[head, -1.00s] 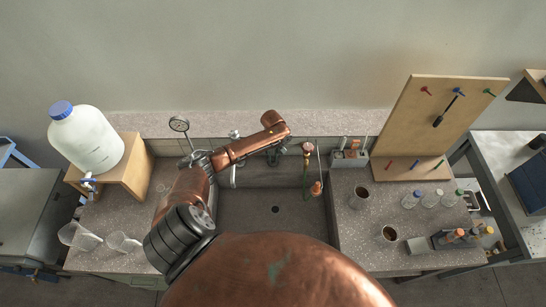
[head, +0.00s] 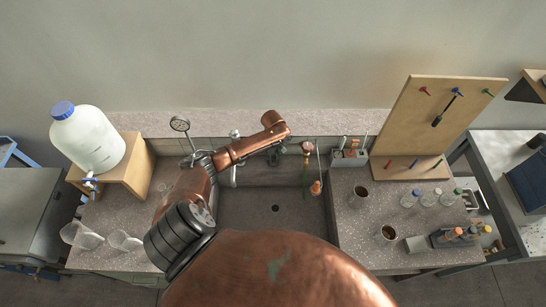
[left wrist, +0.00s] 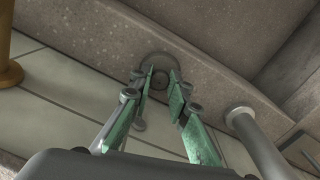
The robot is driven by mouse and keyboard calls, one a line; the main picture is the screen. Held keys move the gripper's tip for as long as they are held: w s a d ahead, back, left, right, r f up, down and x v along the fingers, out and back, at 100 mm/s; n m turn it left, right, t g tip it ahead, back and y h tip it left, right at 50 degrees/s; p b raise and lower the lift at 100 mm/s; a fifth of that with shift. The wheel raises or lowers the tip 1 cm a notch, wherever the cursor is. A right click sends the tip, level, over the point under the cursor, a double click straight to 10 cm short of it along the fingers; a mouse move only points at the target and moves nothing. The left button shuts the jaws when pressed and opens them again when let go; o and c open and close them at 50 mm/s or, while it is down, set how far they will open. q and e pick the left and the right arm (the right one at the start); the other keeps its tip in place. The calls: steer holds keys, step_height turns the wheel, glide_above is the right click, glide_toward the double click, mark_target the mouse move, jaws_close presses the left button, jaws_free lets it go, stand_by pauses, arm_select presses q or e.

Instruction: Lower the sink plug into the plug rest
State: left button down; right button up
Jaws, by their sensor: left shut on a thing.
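My left gripper (head: 274,156) hangs over the back edge of the sink in the head view, partly hidden by my copper arm. In the left wrist view its green fingers (left wrist: 160,86) are close together, shut on a small dark round thing, apparently the sink plug (left wrist: 160,79). Most of the plug is hidden between the fingertips. Behind it a grey round piece, apparently the plug rest (left wrist: 150,61), lies on the concrete ledge. I cannot tell whether the plug touches it. My right gripper is not in view.
The sink (head: 240,215) has an open drain hole (head: 276,209). A metal tap (head: 234,172) stands left of the gripper, and an orange-topped upright (head: 306,150) to its right. A caddy (head: 349,157) stands on the right counter.

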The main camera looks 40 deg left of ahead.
mark_target(273, 159)
arm_select(q)
steer(key=shift+f, duration=0.5)
stand_by(0.9)
steer(key=c, duration=1.8)
jaws_free()
steer(key=shift+o, duration=0.2)
step_height(273, 159, up, 12)
